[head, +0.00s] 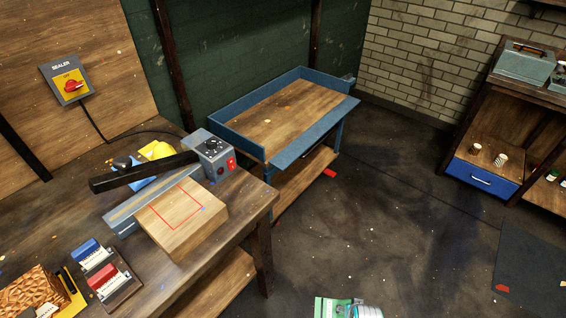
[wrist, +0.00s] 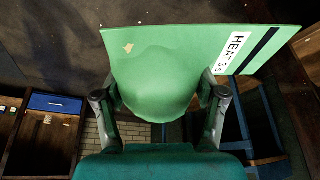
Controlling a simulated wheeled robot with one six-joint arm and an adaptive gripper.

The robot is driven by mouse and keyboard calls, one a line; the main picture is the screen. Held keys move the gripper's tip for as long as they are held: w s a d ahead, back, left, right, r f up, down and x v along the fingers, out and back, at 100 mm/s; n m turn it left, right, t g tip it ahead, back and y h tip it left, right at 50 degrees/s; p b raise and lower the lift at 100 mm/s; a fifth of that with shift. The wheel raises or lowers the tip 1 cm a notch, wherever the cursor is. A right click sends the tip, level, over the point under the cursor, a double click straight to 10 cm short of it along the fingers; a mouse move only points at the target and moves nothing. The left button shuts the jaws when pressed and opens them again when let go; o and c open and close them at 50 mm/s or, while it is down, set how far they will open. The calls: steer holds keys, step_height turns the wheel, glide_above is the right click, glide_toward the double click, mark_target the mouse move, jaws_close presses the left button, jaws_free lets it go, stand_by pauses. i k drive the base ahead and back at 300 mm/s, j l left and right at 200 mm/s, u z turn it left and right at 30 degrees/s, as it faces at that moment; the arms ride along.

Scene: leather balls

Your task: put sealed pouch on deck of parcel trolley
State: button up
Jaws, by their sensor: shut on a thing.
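The sealed pouch (wrist: 205,55) is flat and green, with a bulging middle and a white label reading "HEAT 3". My gripper (wrist: 160,90) is shut on its bulge, one finger on each side, in the wrist view. In the head view, part of the pouch (head: 333,307) shows at the bottom edge, and my gripper there is mostly cut off. The parcel trolley (head: 305,130) stands at the middle, with a blue frame and raised blue edges. Its wooden deck (head: 275,115) is bare. The pouch is apart from it, nearer the camera.
A workbench (head: 240,198) at left carries a sealer (head: 213,152), a wooden block (head: 180,220) and small boxes. A cabinet with a blue drawer (head: 483,177) stands at right. A dark mat (head: 530,270) lies on the floor. Floor between trolley and cabinet is open.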

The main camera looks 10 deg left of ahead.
mark_target(291, 113)
steer(key=i+l+u, duration=0.3)
steer(key=i+l, duration=0.85)
steer(key=i, duration=0.15)
